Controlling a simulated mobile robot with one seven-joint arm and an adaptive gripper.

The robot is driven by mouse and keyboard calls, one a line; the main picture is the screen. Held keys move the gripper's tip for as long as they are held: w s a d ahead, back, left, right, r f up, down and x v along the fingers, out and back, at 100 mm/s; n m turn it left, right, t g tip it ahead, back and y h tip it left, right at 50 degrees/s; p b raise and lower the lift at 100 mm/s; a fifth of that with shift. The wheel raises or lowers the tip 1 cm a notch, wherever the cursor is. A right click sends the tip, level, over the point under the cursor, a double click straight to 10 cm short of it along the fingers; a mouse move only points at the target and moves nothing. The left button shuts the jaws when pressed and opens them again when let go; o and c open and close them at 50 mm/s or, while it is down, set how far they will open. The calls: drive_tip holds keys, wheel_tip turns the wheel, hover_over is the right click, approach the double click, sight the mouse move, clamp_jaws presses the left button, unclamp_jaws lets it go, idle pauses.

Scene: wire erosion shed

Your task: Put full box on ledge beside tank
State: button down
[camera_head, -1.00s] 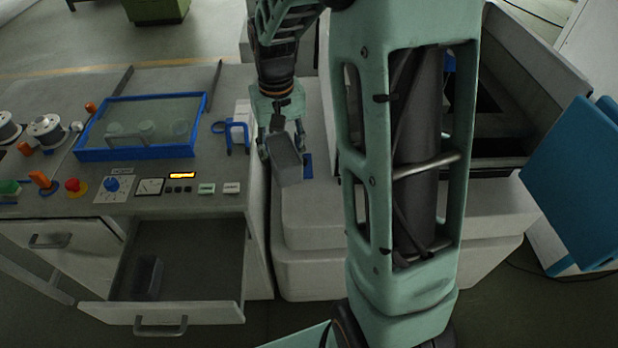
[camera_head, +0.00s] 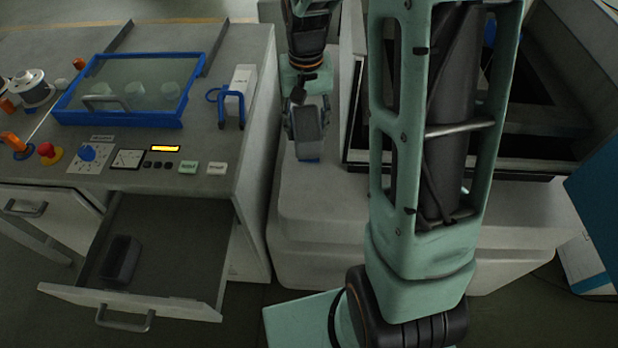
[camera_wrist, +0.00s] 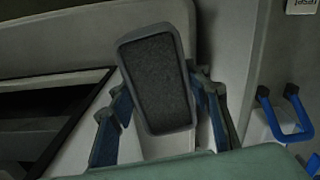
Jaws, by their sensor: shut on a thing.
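My gripper (camera_head: 307,122) is shut on a small grey box (camera_head: 309,133). In the wrist view the box (camera_wrist: 157,82) is between the two blue-padded fingers, its top facing the camera and filled with dark grainy material. The tank (camera_head: 357,163) is the dark open basin at right, partly hidden by my arm; its edge also shows at left in the wrist view (camera_wrist: 70,132). The pale ledge (camera_head: 315,205) runs in front and left of it. The box is over the ledge; I cannot tell whether it touches.
A second dark box (camera_head: 121,259) lies in the open drawer (camera_head: 165,235). The bench (camera_head: 225,180) at left carries a blue-framed glass case (camera_head: 130,88), a blue hook holder (camera_head: 232,108) and controls. A narrow gap separates bench and ledge. A blue panel (camera_head: 595,195) stands at right.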

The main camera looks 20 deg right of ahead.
wheel_tip(320, 180, down, 21)
drive_tip(key=m+b, duration=0.2)
drive_tip(key=b, duration=0.6)
drive_tip(key=shift+a+f, duration=0.1)
drive_tip(key=shift+f, duration=0.2)
drive_tip(key=c, duration=1)
unclamp_jaws()
drive_tip(key=shift+c, duration=0.2)
drive_tip(key=shift+r, duration=0.15)
wheel_tip(320, 180, up, 12)
drive_tip(key=shift+p, duration=0.45)
